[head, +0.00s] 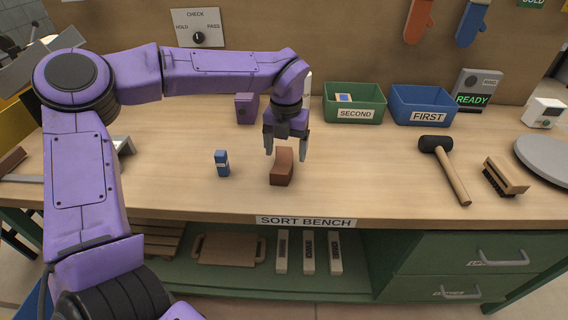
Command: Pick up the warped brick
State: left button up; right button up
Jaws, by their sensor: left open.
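A reddish-brown brick (281,172) stands on the wooden bench top near its front edge. Its top looks curved, like a warped brick. My left gripper (286,153) points down right over it, fingers open. One finger is on each side of the brick's upper part. I cannot tell whether the fingers touch it. My right gripper is not in view.
A small blue item (222,163) stands left of the brick. A purple box (246,108) is behind it. Green SECOND bin (372,117) and blue FIRST bin (427,120) stand at the back. A mallet (452,178) and a brush (505,177) lie right.

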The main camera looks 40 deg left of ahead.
aim_at(283, 163)
pick_arm(q)
jog(key=f, duration=0.5)
jog(key=shift+s+a+f+p, duration=0.2)
jog(key=shift+a+f+p, duration=0.15)
jog(key=shift+a, duration=0.05)
jog(key=c, duration=1.4)
jog(key=shift+o, duration=0.2)
jog(key=shift+r, duration=0.2)
